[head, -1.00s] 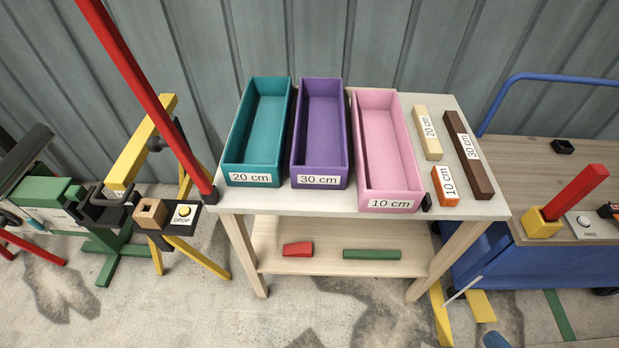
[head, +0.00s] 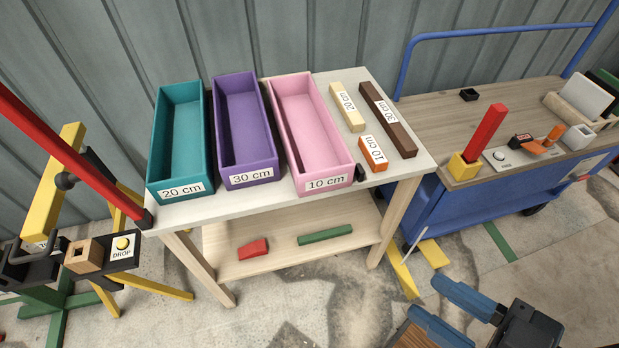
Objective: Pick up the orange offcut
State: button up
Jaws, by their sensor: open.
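The orange offcut (head: 373,153), a short block labelled 10 cm, lies on the right part of the table top (head: 411,133). It is right of the pink bin and left of the dark brown 30 cm piece (head: 388,120). The pale 20 cm piece (head: 347,107) lies just behind it. My gripper (head: 447,308) is at the bottom right of the head view, with two blue fingers apart and nothing seen between them. It is well in front of the table, away from the offcut.
Teal (head: 155,182), purple (head: 267,172) and pink (head: 340,177) bins fill the table's left and middle. A small black object (head: 359,173) is by the pink bin. The lower shelf (head: 280,258) holds red and green pieces. A blue cart (head: 440,207) stands right; a red bar (head: 68,152) slants at left.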

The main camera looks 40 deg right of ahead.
aim_at(377, 160)
jog(key=k+l+u, duration=0.2)
jog(key=l, duration=0.25)
jog(key=k+l+u, duration=0.2)
jog(key=l, duration=0.2)
jog(key=k+l+u, duration=0.2)
jog(key=l, duration=0.25)
jog(key=k+l+u, duration=0.2)
jog(key=l, duration=0.15)
jog(key=i, duration=0.05)
